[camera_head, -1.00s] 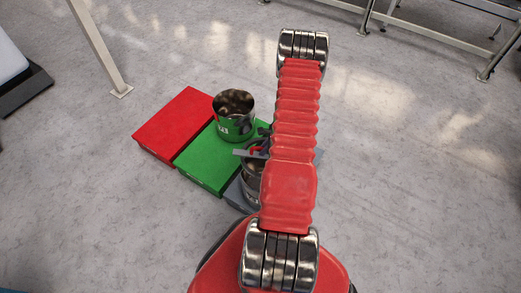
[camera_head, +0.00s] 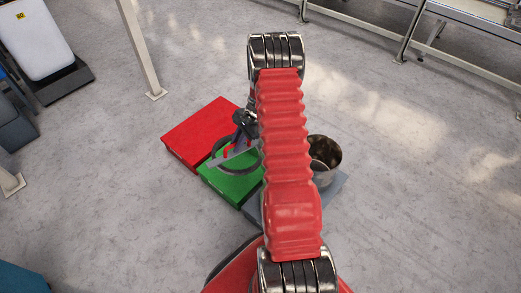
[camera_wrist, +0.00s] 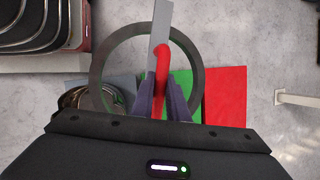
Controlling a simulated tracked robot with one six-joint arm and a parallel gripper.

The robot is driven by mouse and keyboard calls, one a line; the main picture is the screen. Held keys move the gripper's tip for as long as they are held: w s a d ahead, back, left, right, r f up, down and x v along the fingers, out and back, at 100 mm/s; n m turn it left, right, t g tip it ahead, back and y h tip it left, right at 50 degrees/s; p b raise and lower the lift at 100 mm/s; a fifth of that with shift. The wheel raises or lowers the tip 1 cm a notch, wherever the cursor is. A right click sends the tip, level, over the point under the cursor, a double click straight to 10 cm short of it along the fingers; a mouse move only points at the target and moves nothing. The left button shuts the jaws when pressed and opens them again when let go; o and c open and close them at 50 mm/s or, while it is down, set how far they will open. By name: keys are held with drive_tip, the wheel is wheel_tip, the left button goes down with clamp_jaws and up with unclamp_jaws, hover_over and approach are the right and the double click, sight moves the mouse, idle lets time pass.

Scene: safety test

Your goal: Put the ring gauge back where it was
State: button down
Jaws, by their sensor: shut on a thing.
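The ring gauge, a dark grey ring (camera_wrist: 97,70) with a red grip and a flat grey bar, hangs in my gripper (camera_wrist: 161,82). In the wrist view the two fingers close on the red grip. In the head view my gripper (camera_head: 241,132) is near the red-green border, and the ring overlaps the green block (camera_head: 233,187); its height above the block is unclear. A shiny open metal cylinder (camera_head: 327,163) stands on the grey block (camera_head: 334,189), right of my arm. It shows partly at the left in the wrist view, behind the ring.
A red block (camera_head: 195,131) lies left of the green one. My arm hides part of the grey block. A post (camera_head: 138,50) and metal frames (camera_head: 412,30) stand at the back. Grey floor to the right is clear.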

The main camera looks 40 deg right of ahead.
drive_tip(key=w+a+r+n+g, duration=0.2)
drive_tip(key=a+r+n, duration=0.35)
drive_tip(key=a, duration=0.35)
drive_tip(key=w+a+r+n+g, duration=0.2)
drive_tip(key=w+a+r+n, duration=0.15)
drive_tip(key=a+r, duration=0.35)
drive_tip(key=s+a+r+n+g+h, duration=0.1)
drive_tip(key=s+a+r+n+g, duration=0.2)
drive_tip(key=a+r+n, duration=0.6)
drive_tip(key=a+r, duration=0.2)
drive_tip(key=a, duration=0.1)
drive_tip(key=shift+s+a+n+h, duration=0.25)
drive_tip(key=shift+n+h, duration=0.15)
